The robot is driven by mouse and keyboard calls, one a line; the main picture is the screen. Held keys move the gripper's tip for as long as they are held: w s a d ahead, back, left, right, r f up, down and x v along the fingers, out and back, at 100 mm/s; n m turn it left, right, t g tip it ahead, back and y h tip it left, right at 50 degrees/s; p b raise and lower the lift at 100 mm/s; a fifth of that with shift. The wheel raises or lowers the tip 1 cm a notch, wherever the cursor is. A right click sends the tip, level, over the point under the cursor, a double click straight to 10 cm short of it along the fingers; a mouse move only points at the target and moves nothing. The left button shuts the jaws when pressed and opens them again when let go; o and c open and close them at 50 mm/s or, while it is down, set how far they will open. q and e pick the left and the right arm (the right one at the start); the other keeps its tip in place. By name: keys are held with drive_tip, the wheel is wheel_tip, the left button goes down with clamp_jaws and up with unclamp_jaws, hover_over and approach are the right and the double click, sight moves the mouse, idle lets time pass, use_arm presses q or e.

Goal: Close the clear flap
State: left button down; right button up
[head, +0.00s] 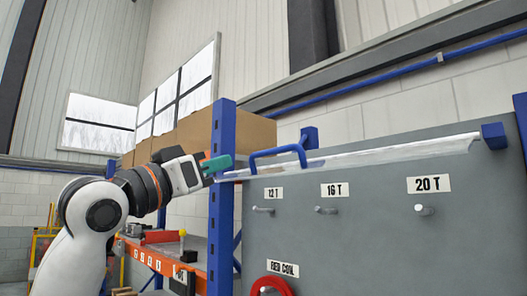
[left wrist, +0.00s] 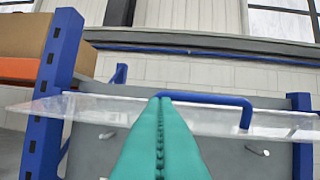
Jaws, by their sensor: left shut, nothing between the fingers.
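The clear flap (head: 400,152) shows nearly edge-on along the top of the grey pegboard panel (head: 350,240), sticking out roughly level. It also spans the left wrist view (left wrist: 205,120). A blue handle (head: 280,152) is on the flap; it also shows in the left wrist view (left wrist: 246,112). My left gripper (head: 218,164) has green fingers, shut and empty, near the flap's left end and left of the handle. In the left wrist view its fingers (left wrist: 160,103) overlap the flap; I cannot tell whether they touch it. My right gripper is not in view.
Pegs labelled 12 T, 16 T and 20 T (head: 422,210) stick out of the panel. A red coil (head: 272,287) hangs below. A blue post (head: 221,210) and orange shelf with cardboard boxes stand at left, close to my left arm.

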use_arm(q)
drive_tip(key=s+d+r+m+h, duration=0.1)
drive_tip(key=s+r+m+h, duration=0.1)
drive_tip(key=s+r, duration=0.3)
drive_tip(key=s+d+f+p+x, duration=0.1)
drive_tip(key=p+x, duration=0.6)
drive_tip(key=x, duration=0.2)
drive_tip(key=shift+g, duration=0.4)
drive_tip(key=f, duration=0.3)
drive_tip(key=f+p, duration=0.1)
drive_tip(key=shift+w+f, duration=0.15)
drive_tip(key=shift+w, duration=0.15)
drive_tip(key=shift+d, duration=0.2)
